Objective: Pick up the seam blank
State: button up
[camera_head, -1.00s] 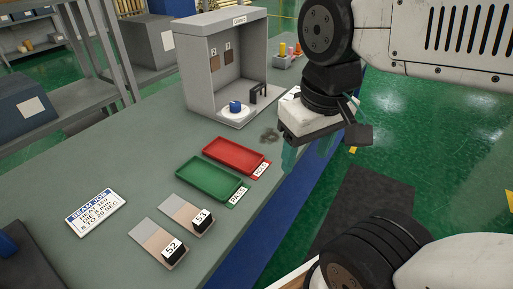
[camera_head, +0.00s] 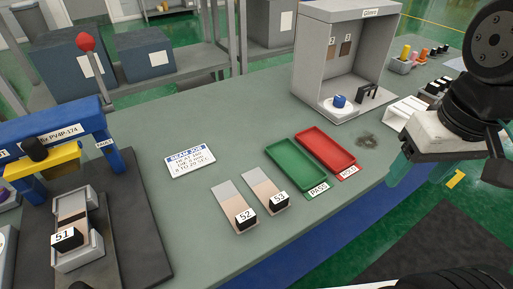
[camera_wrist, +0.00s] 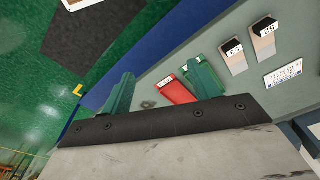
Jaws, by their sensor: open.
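Three flat blanks with black numbered blocks show in the head view. Blank 51 (camera_head: 73,212) lies in a grey holder at the blue press on the left. Blanks 52 (camera_head: 231,203) and 53 (camera_head: 262,187) lie side by side on the bench; both also show in the wrist view, 52 (camera_wrist: 265,44) and 53 (camera_wrist: 234,64). Which one is the seam blank I cannot tell. My gripper (camera_head: 405,165) is at the right, over the bench's front edge, away from the blanks. Its teal fingers (camera_wrist: 163,84) are apart and empty in the wrist view.
Green (camera_head: 288,163) and red (camera_head: 325,153) trays lie between the blanks and my gripper. A grey gloss booth (camera_head: 308,62) stands behind. The blue press (camera_head: 98,130) with a red-knobbed lever is at left. A "SEAM JOB" card (camera_head: 190,161) lies flat on the bench.

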aim_at(73, 235)
jog(key=u, duration=0.95)
jog(key=k, duration=0.35)
jog(key=u, duration=0.8)
jog(key=i, duration=0.45)
jog(key=z, duration=0.05)
